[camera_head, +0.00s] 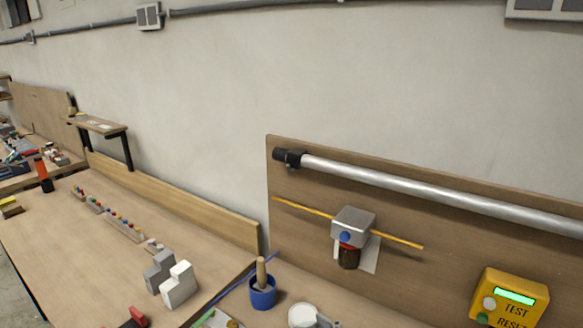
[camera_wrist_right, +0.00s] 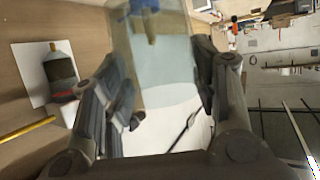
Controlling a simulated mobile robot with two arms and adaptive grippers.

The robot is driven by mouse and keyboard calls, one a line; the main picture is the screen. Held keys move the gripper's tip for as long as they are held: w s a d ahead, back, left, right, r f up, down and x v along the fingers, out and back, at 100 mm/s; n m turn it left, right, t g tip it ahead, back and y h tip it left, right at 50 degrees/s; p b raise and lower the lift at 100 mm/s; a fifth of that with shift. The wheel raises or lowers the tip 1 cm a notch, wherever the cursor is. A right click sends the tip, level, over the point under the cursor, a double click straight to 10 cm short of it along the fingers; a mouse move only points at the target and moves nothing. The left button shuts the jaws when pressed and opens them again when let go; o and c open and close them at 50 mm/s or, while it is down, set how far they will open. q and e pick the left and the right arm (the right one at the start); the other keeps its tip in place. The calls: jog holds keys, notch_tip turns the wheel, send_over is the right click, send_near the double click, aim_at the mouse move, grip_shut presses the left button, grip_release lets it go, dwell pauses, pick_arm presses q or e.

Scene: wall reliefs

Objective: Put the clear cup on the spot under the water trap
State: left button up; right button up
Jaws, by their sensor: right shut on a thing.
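The clear cup (camera_wrist_right: 160,65) is between the two fingers of my right gripper (camera_wrist_right: 165,92), which is shut on it. Things behind show through its pale wall. In the head view a round whitish rim (camera_head: 302,315), likely the cup's, shows at the bottom edge beside a grey part that may be my gripper. The water trap (camera_head: 352,222) is a grey block with a blue knob, red ring and dark bowl, mounted on the wooden board. It also shows left of the gripper in the wrist view (camera_wrist_right: 62,68). I cannot make out the spot under it. My left gripper is out of view.
A blue pot (camera_head: 262,296) with a wooden-handled tool stands left of the cup. A yellow rod (camera_head: 300,207) runs past the trap, below a silver pipe (camera_head: 430,186). A yellow test box (camera_head: 510,298) is at right. Grey and white blocks (camera_head: 179,285) stand on the left bench.

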jog(key=w+d+r+m+t+h, duration=0.1)
jog(key=w+d+r+m+h, duration=0.2)
jog(key=d+r, duration=0.2)
jog(key=w+d+r+m+h+b, duration=0.1)
jog(key=w+d+r+m+h, duration=0.1)
jog(key=d, duration=0.8)
notch_tip(320, 180, up, 3)
jog(key=shift+w+d+f+m+t+h, duration=0.1)
jog(key=shift+w+d+m+t+h, duration=0.25)
jog(key=shift+w+h, duration=0.65)
jog(key=shift+w+y, duration=0.3)
jog(key=shift+w, duration=0.05)
